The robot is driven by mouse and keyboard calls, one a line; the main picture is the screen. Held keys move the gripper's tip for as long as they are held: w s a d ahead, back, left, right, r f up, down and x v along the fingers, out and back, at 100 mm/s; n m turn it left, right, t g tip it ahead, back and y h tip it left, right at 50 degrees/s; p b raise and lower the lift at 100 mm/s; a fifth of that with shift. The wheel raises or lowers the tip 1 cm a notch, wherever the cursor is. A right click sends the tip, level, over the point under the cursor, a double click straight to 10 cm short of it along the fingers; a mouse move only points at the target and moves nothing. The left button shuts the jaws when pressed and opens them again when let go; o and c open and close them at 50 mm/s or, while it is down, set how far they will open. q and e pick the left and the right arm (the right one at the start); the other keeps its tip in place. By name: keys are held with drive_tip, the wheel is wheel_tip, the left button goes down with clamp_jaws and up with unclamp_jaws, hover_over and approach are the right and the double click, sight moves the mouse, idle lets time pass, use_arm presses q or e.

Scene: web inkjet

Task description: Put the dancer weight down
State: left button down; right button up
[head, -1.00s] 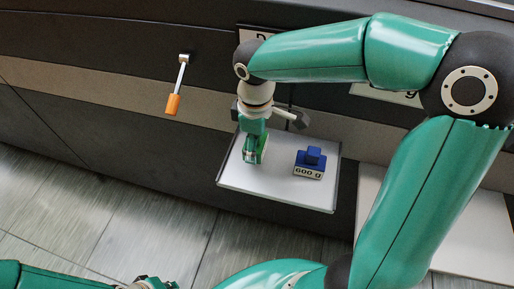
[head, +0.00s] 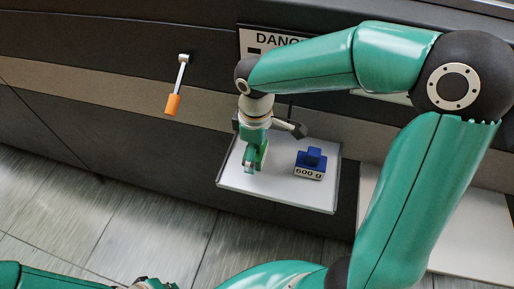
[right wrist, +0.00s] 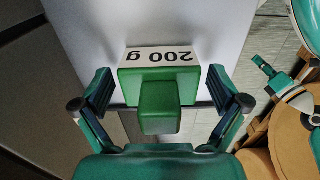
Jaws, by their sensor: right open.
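The green weight marked 200 g (right wrist: 160,82) shows in the right wrist view, its label upside down and its square knob towards the camera. It appears to stand on the white tray (right wrist: 215,20). My right gripper (right wrist: 160,92) is open, one finger on each side of the weight with gaps between. In the head view my right gripper (head: 250,166) is over the left part of the tray (head: 235,180) and largely hides the green weight. My left gripper (head: 150,284) is only partly in view at the bottom edge; its fingers cannot be made out.
A blue weight marked 600 g (head: 310,163) stands on the tray, right of my right gripper. An orange-handled lever (head: 173,103) sticks out of the dark machine front to the left. A partly hidden sign (head: 270,40) is behind my arm. Floor is free at lower left.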

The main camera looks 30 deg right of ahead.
wheel_tip(320, 180, up, 12)
drive_tip(key=shift+r+p, duration=0.1)
drive_tip(key=shift+p, duration=0.6)
drive_tip(key=shift+s, duration=0.1)
